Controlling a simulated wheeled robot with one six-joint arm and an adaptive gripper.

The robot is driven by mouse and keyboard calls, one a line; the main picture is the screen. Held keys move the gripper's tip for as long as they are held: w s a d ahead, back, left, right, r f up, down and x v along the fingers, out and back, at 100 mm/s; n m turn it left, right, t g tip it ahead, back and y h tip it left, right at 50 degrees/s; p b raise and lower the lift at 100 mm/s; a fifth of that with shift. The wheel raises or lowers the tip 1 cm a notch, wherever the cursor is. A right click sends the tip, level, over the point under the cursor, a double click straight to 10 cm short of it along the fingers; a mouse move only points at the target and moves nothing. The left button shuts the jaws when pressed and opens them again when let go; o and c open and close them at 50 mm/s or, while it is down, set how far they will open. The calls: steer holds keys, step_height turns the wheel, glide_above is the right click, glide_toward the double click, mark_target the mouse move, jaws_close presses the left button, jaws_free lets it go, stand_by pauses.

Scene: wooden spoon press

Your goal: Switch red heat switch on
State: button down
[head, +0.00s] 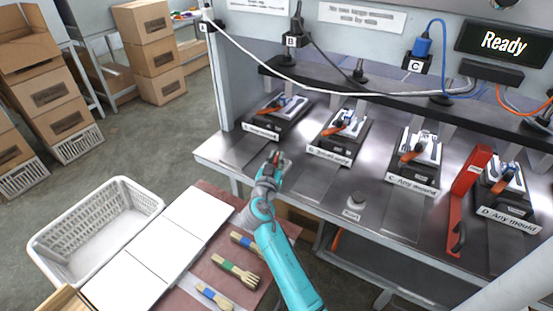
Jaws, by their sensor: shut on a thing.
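My gripper (276,160) is in the middle of the head view, above the front edge of the metal bench, in front of the two left presses. It is shut on a small reddish-brown thing (275,156), mostly hidden by the fingers. I cannot make out a part that is clearly the red heat switch. Orange-red levers show on the presses: the far left one (272,121), the second one (330,131), press C (412,154) and press D (497,189).
A screen (505,42) reads "Ready". A round button (357,201) sits at the bench front. A white basket (95,235) stands left.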

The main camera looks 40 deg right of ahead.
steer(key=m+g+h, duration=0.1)
steer(key=m+g, duration=0.1)
steer(key=g, duration=0.1)
steer(key=m+g+h, duration=0.2)
steer(key=g, duration=0.1)
steer(key=shift+w+r, duration=0.1)
steer(key=shift+w, duration=0.1)
steer(key=shift+m+g+h, duration=0.3)
steer(key=shift+m+g, duration=1.5)
steer(key=shift+g, duration=1.1)
steer(key=c, duration=1.1)
jaws_free()
steer(key=a, duration=1.2)
steer(key=shift+w, duration=0.3)
